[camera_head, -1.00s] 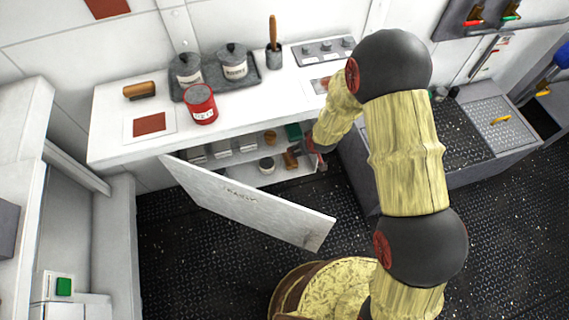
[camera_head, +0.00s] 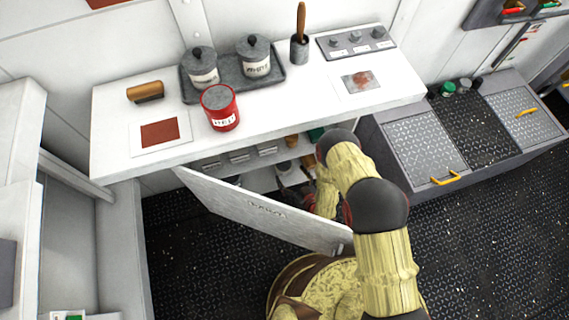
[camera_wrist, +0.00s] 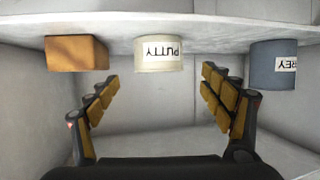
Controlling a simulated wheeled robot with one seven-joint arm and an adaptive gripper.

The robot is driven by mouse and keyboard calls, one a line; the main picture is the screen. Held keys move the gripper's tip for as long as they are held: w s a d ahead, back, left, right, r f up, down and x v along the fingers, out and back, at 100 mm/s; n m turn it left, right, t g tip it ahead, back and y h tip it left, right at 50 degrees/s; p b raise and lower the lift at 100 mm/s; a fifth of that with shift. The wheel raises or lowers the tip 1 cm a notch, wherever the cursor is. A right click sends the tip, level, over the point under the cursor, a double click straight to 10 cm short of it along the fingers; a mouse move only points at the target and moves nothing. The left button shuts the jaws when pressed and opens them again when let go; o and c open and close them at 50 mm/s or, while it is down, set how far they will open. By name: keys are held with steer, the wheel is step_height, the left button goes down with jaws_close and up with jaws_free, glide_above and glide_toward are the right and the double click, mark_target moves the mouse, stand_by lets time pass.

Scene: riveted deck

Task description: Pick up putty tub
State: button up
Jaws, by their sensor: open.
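The putty tub (camera_wrist: 159,54) is a small cream tub lettered PUTTY. In the wrist view it appears upside down on a pale shelf surface, near the middle top. My gripper (camera_wrist: 160,84) is open and empty, its yellow-padded fingers spread to either side below the tub in the picture. The tub lies ahead of the gap between them, and no finger appears to touch it. In the head view my gripper reaches into the open cabinet under the counter, partly hidden by my arm and the door; I cannot clearly make out the tub there.
A tan block (camera_wrist: 77,53) and a blue-grey tub lettered GREY (camera_wrist: 273,66) flank the putty tub with gaps between. The open cabinet door (camera_head: 265,212) stands close to my arm. On the counter (camera_head: 290,108) above are a red can (camera_head: 221,109) and lidded pots.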

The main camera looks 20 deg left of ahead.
mark_target(285, 167)
steer(key=b+x, duration=0.3)
steer(key=x, duration=0.4)
steer(key=shift+b, duration=0.3)
steer(key=shift+w+a, duration=0.2)
steer(key=shift+w, duration=0.05)
steer(key=shift+r, duration=0.1)
steer(key=c, duration=1.5)
steer(key=shift+c, duration=0.2)
